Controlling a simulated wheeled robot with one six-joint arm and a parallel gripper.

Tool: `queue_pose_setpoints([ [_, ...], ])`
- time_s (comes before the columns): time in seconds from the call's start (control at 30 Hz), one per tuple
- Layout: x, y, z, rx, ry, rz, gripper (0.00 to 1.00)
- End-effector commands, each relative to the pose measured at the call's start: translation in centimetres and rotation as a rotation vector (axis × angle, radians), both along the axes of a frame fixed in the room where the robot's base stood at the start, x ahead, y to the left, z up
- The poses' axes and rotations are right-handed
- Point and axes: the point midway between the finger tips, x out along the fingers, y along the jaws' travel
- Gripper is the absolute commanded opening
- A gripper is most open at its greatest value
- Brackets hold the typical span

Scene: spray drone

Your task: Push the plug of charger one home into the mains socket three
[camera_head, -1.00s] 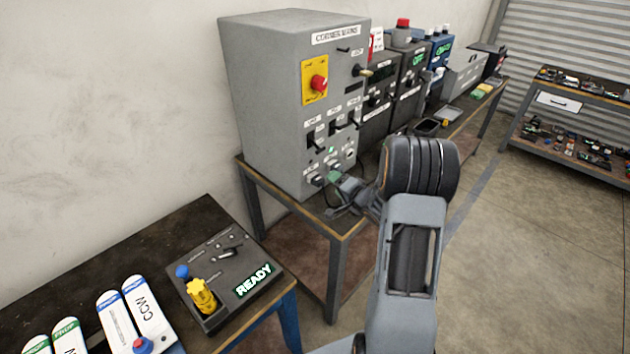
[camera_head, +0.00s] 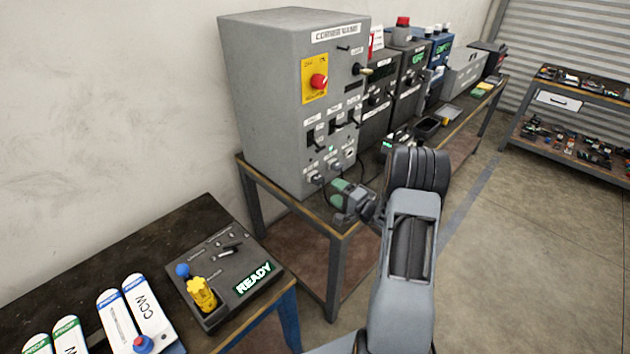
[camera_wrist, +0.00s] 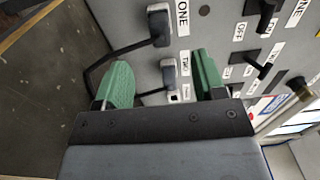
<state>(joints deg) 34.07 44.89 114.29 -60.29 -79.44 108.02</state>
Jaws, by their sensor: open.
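The grey mains cabinet (camera_head: 275,100) stands on a bench, with its row of sockets and plugs low on the front. In the wrist view its face is turned sideways. A grey plug (camera_wrist: 160,24) with a black cable sits beside the label ONE (camera_wrist: 182,17). A second grey plug (camera_wrist: 168,73) sits beside the label TWO (camera_wrist: 186,63). My gripper (camera_wrist: 160,80) is open, its green fingers apart with the second plug showing between them. It also shows in the head view (camera_head: 340,192), just in front of the sockets. Socket three and its plug I cannot make out clearly.
Black switches (camera_wrist: 258,65) stick out of the panel close to the right finger. Black cables (camera_wrist: 105,62) run by the left finger. A panel reading READY (camera_head: 252,280) lies on the near bench (camera_head: 160,240). Instrument boxes (camera_head: 410,75) stand right of the cabinet.

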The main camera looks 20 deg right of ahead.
Motion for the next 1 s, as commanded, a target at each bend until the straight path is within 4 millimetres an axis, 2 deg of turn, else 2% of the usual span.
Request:
queue_pose_setpoints([
  [0.5,5.5,2.6,-0.1,-0.001,0.000,0.001,0.64],
  [0.7,6.6,3.1,-0.1,0.000,0.001,0.001,0.64],
  [1.0,7.0,3.2,0.0,-0.001,0.000,-0.001,0.64],
])
